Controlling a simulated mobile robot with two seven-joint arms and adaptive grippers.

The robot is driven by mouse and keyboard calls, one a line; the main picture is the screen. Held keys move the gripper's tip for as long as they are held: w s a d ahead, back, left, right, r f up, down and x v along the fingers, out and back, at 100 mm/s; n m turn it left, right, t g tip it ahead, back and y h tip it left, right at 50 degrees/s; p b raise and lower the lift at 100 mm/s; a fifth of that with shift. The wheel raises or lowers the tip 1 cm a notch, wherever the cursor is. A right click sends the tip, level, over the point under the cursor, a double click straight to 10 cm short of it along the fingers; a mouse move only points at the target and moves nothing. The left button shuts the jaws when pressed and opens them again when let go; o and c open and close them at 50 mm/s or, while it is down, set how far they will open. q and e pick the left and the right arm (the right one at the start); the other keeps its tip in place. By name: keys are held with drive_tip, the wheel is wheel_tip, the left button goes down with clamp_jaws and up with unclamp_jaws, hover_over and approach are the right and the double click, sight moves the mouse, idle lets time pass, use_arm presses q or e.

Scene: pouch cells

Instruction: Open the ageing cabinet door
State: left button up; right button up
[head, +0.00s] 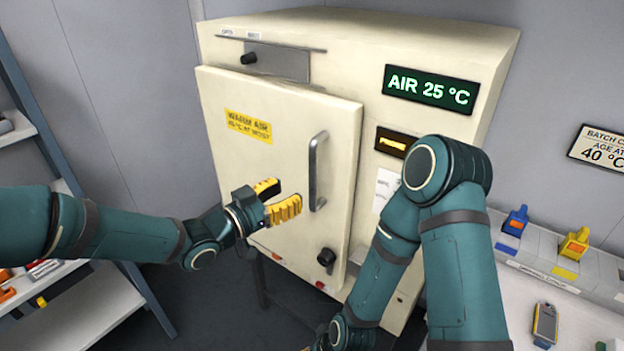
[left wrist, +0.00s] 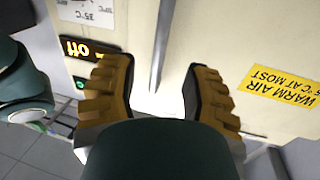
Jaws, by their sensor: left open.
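The cream ageing cabinet (head: 440,40) stands in the middle of the head view. Its door (head: 240,95) looks shut, with a yellow warm-air label. The upright metal bar handle (head: 318,172) is near the door's right edge. My left gripper (head: 284,196) is open just left of the handle, its yellow-padded fingers pointing at it. In the left wrist view the handle (left wrist: 162,45) lies ahead between the two open fingers (left wrist: 158,80); contact is not visible. My right gripper (head: 325,340) is low at the bottom edge, mostly hidden.
A black knob (head: 326,257) sits low on the door, and a latch plate (head: 270,60) is above it. A green display (head: 430,89) reads AIR 25 °C. Shelves (head: 90,305) stand at left. A bench (head: 580,315) with small coloured items is at right, beyond my right arm.

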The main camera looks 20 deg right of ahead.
sight(310, 181)
use_arm(q)
drive_tip(key=x, duration=0.8)
clamp_jaws()
